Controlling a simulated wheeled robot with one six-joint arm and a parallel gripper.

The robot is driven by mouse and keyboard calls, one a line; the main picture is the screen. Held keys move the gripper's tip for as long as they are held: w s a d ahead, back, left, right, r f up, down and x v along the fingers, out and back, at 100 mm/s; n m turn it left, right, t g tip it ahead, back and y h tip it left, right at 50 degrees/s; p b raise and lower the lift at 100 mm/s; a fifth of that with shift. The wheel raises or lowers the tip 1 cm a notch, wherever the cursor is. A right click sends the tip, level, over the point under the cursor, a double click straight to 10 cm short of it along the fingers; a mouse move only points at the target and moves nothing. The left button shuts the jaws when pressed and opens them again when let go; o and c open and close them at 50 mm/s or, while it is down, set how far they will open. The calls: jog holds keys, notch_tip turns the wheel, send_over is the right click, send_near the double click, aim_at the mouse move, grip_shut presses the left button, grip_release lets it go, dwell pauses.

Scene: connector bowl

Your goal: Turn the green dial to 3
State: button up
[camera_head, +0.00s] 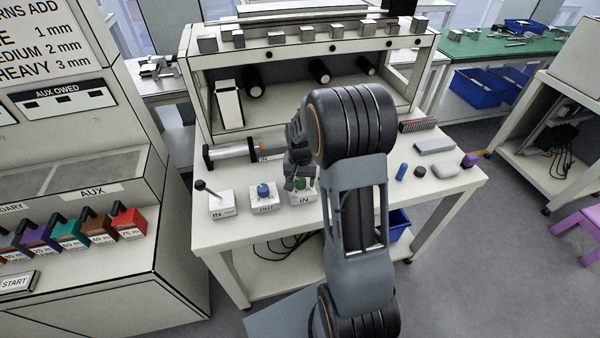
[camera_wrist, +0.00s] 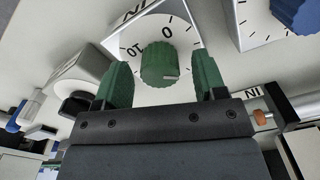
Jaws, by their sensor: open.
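The green dial (camera_wrist: 160,64) is a round ribbed knob on a white scale plate (camera_wrist: 170,20) with "10" and "0" legible. A pale mark on the knob sits toward its lower right in the wrist view; the number it points at cannot be read. In the head view the dial's box (camera_head: 303,199), labelled IN, stands on the bench, with the dial partly hidden by my gripper. My gripper (camera_wrist: 162,78) has green fingers, open, one on each side of the dial. Gaps show between the fingers and the knob; the exact height above the plate is unclear.
A blue dial box (camera_head: 266,204) labelled OUT stands left of the green one. Further left is a lever box (camera_head: 221,206). A metal cylinder (camera_head: 235,152) lies behind them. A shelf unit (camera_head: 200,110) stands at the back, with small items (camera_head: 401,171) on the right.

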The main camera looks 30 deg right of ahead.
aim_at(300, 180)
notch_tip(300, 180, up, 14)
jog(key=shift+f, duration=0.15)
dwell(0.3)
dwell(0.4)
